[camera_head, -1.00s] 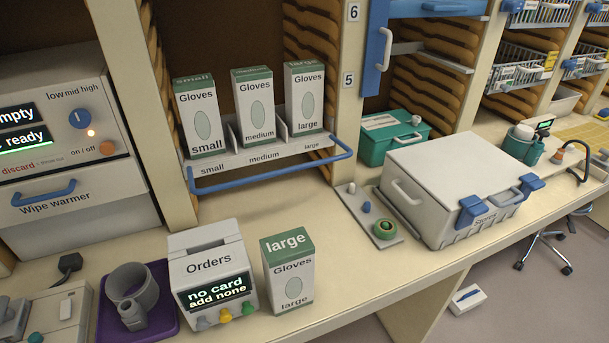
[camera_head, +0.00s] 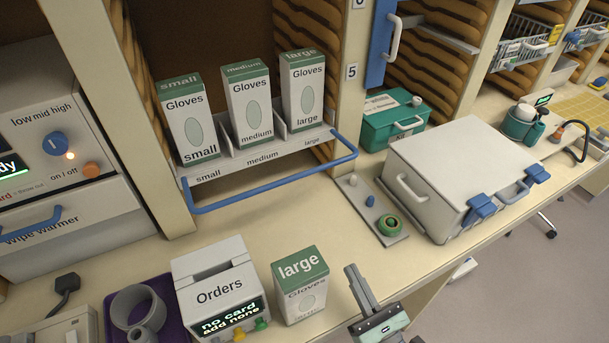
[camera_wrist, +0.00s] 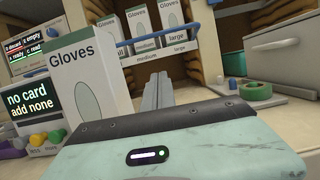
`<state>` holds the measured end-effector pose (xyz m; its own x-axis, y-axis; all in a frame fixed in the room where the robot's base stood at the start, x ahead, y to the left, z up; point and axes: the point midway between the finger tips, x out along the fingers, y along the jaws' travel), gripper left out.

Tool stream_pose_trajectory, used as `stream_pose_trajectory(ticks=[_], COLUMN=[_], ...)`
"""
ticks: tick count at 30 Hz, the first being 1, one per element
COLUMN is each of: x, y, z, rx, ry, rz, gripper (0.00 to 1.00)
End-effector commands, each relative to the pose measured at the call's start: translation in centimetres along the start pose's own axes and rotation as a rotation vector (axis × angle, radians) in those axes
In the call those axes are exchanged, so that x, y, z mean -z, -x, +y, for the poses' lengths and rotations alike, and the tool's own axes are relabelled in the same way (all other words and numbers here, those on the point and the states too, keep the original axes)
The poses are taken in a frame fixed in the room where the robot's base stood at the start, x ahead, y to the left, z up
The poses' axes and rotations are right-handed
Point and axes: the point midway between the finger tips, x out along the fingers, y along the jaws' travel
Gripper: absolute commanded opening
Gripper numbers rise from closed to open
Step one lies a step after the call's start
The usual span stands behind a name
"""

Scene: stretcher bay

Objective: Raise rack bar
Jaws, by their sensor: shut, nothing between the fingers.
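The blue rack bar (camera_head: 270,188) runs across the front of the glove rack, below the shelf labels, in the head view. Its arms join the rack at both ends and it stands out over the counter. The rack shelf (camera_head: 262,158) holds three glove boxes, marked small (camera_head: 190,122), medium (camera_head: 247,102) and large (camera_head: 303,95). My gripper (camera_head: 352,272) is at the bottom of the head view, right of the loose large box, apart from the bar. In the wrist view its fingers (camera_wrist: 157,88) are together and empty, pointing toward the rack.
A loose large glove box (camera_head: 300,285) stands on the counter beside the Orders unit (camera_head: 215,285); it is close on the left in the wrist view (camera_wrist: 82,85). A small tray with green tape (camera_head: 390,225) and a grey lidded case (camera_head: 450,175) stand right. Counter before the bar is clear.

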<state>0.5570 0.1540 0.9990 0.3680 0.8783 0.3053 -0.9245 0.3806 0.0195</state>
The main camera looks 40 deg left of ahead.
Motion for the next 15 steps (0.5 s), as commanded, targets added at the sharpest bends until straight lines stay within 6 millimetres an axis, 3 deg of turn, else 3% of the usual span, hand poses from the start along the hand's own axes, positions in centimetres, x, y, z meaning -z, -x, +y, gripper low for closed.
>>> stream_pose_trajectory(ticks=[15], x=[0.53], y=[-0.03], z=[0.44], rx=[-0.004], ry=[0.021], rz=[0.008], gripper=[0.0])
